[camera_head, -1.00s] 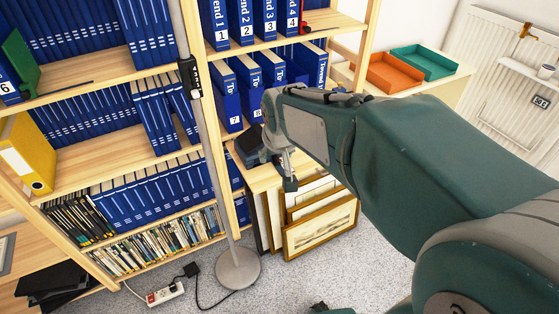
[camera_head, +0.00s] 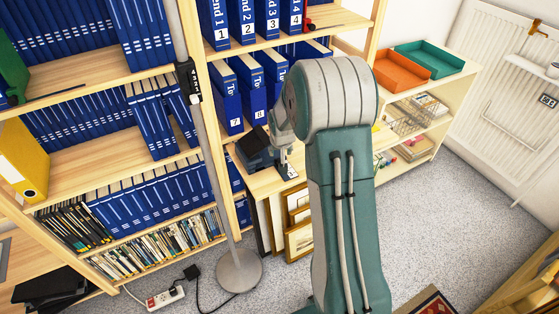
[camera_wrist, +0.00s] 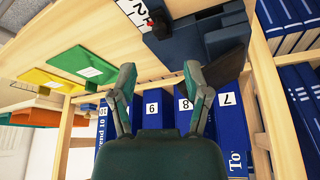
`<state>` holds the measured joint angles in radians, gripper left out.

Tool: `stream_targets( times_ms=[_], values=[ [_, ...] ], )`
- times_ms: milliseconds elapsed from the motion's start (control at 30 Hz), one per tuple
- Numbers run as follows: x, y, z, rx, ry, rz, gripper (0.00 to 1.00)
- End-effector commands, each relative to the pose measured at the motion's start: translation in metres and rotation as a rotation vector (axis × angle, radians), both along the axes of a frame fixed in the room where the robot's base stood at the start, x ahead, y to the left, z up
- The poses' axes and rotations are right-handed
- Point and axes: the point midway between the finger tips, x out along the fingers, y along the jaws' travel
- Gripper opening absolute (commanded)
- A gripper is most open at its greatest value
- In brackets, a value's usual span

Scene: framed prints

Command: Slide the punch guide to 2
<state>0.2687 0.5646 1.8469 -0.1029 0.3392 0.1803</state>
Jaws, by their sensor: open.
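The dark blue hole punch (camera_head: 257,150) sits on the wooden cabinet top. I cannot tell exactly which mark this piece is at. My gripper (camera_wrist: 159,68) is open and empty, its fingers apart and below the punch in the picture. In the head view my wrist is beside the punch, and the fingers are hardly visible.
Blue numbered binders (camera_wrist: 155,110) stand on the shelf beside the cabinet top. A lamp pole (camera_head: 208,150) rises in front of the shelves. Framed prints (camera_head: 298,222) lean below the top. Orange (camera_head: 402,68) and green (camera_head: 430,58) trays lie on a low shelf at right.

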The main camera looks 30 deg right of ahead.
Motion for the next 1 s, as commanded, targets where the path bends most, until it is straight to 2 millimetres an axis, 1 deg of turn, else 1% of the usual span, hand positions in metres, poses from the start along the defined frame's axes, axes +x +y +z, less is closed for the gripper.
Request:
stream_targets(
  times_ms=[33, 200, 300, 400, 533, 800, 833, 867, 900, 967, 1000],
  values=[
    [0.003, -0.001, -0.011, 0.001, 0.004, 0.0, 0.61],
    [0.014, -0.005, -0.039, 0.001, 0.004, -0.001, 0.61],
    [0.02, -0.008, -0.054, 0.001, 0.003, 0.0, 0.61],
    [0.024, -0.009, -0.064, 0.0, 0.002, 0.0, 0.61],
    [0.027, -0.01, -0.072, 0.0, 0.001, 0.0, 0.61],
    [0.028, -0.011, -0.073, 0.0, 0.0, 0.0, 0.61],
    [0.028, -0.011, -0.073, 0.0, 0.0, 0.0, 0.57],
    [0.028, -0.011, -0.073, 0.0, 0.0, 0.0, 0.44],
    [0.028, -0.011, -0.073, 0.0, 0.0, 0.0, 0.26],
    [0.028, -0.011, -0.073, 0.0, 0.0, 0.0, 0.0],
    [0.028, -0.011, -0.073, 0.0, 0.0, 0.0, 0.0]
  ],
)
